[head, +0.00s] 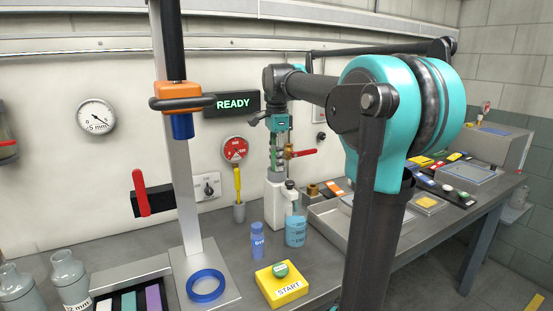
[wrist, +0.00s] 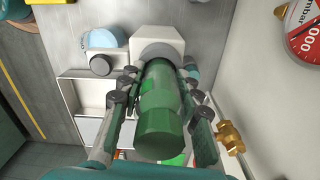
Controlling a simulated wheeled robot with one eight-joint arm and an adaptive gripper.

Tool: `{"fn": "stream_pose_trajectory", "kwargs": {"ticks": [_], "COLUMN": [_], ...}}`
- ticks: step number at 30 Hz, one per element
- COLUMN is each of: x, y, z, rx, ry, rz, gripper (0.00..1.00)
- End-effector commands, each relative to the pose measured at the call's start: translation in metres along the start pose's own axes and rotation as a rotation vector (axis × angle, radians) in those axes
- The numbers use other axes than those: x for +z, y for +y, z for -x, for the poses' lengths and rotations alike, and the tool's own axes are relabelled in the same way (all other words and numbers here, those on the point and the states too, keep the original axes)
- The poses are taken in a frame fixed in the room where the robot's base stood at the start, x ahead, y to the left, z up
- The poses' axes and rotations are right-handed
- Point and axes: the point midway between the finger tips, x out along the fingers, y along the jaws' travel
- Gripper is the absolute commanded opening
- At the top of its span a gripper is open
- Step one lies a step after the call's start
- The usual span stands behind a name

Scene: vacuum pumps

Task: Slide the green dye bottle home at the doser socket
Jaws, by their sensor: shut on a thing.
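My gripper (head: 277,150) points down above the white doser block (head: 275,204). It is shut on the green dye bottle (wrist: 160,115), and its jointed fingers flank the bottle in the wrist view (wrist: 158,95). The bottle shows only as a green strip in the head view (head: 273,158), partly hidden by the fingers. In the wrist view the bottle's far end lines up with the grey round socket (wrist: 158,50) on the doser's white top. Whether that end is inside the socket or just over it I cannot tell.
A blue-liquid bottle (head: 295,231) stands beside the doser, with a small blue bottle (head: 258,245) and yellow START button box (head: 281,286) in front. A red-handled brass valve (head: 301,153) and red gauge (head: 235,149) sit on the wall behind. A tray (head: 325,226) lies right.

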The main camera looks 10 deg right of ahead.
Motion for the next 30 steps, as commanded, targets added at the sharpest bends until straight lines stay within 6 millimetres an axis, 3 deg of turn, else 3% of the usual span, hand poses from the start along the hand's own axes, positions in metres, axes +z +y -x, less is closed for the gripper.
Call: {"fn": "stream_pose_trajectory", "kwargs": {"ticks": [30], "x": [0.0], "y": [0.0], "z": [0.013], "rx": [0.0], "ry": [0.0], "rz": [0.0], "gripper": [0.01]}}
